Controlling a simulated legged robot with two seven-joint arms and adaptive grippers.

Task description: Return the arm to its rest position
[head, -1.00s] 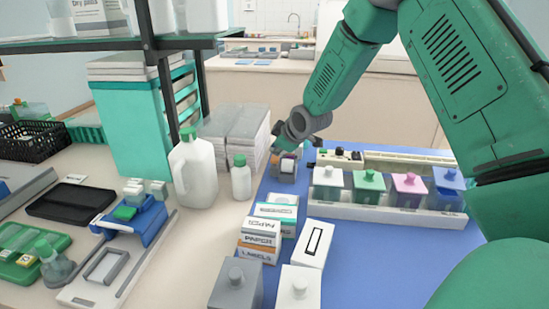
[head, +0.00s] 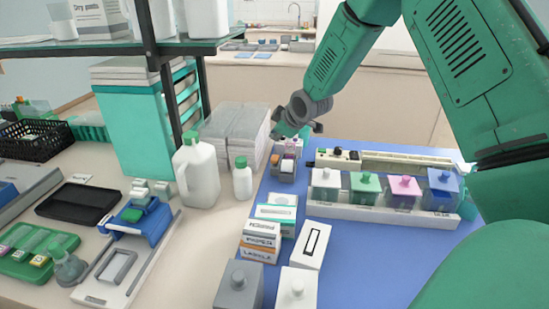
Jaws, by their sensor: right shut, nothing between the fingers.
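My right arm comes in from the right, green with a grey wrist. My right gripper (head: 290,130) is small and partly hidden by its own wrist; it is shut and holds nothing that I can see. It hangs just above a small grey holder (head: 284,172) with little blocks in it, at the back left of the blue mat (head: 380,262). I cannot tell the exact gap between them. My left gripper is out of view.
A white rack (head: 385,213) of lidded staining jars stands right of the gripper. A white jug (head: 197,172) and a small bottle (head: 242,178) stand to its left. Label boxes (head: 262,240) are in front. A shelf (head: 110,45) overhangs the upper left. The mat's front right is bare.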

